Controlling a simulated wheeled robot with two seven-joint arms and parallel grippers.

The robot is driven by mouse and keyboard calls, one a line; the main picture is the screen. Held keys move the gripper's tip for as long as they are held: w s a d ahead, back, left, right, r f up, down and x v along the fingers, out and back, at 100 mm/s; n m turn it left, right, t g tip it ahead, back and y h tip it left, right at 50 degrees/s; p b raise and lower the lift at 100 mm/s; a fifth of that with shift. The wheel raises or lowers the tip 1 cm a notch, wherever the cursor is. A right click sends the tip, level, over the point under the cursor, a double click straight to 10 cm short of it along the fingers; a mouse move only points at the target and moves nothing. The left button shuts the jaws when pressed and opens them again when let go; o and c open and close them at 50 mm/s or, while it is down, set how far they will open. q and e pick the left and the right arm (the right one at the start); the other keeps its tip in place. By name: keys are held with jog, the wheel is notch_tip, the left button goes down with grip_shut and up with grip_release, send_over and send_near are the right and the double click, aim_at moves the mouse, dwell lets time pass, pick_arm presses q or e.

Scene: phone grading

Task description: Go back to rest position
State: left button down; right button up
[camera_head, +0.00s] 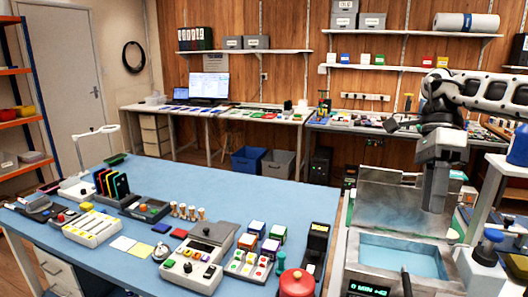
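My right arm comes in from the upper right. My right gripper (435,190) points down over the metal basin machine at the right, in front of its raised grey back panel (385,208). Its fingers show as one dark grey block, so I cannot tell whether they are open or shut, or hold anything. My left gripper is not in view.
The blue-topped table (215,178) holds trays, a grey control box (195,262) and a red-lidded pot (296,284). The basin (398,258) holds pale blue liquid, with a lit display (368,289) in front. Benches line the back wall.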

jog(key=s+a+f+g+y, duration=0.1)
jog(key=a+f+y, duration=0.2)
jog(key=a+f, duration=0.7)
jog(key=s+a+f+g+y, duration=0.1)
jog(key=s+a+f+y, duration=0.15)
jog(key=a+f, duration=0.75)
jog(key=s+a+r+m+t+y, duration=0.25)
jog(key=a+m+y, duration=0.4)
jog(key=a, duration=0.35)
jog(key=s+a+r+m+t+y, duration=0.15)
jog(key=a+m+t+y, duration=0.4)
jog(key=a, duration=0.55)
jog(key=w+d+f+m+t+h, duration=0.1)
jog(key=d+f+m+t+h, duration=0.5)
jog(key=m, duration=0.7)
jog(key=w+d+f+m+t+h, duration=0.1)
jog(key=d+f+m+t+h, duration=0.55)
jog(key=m, duration=0.65)
jog(key=s+d+f+m+g+h, duration=0.3)
jog(key=s+d+f+m+h, duration=0.2)
jog(key=s+d+f+m, duration=0.4)
jog(key=s+d+f, duration=0.3)
jog(key=d+f, duration=0.1)
jog(key=shift+s, duration=0.15)
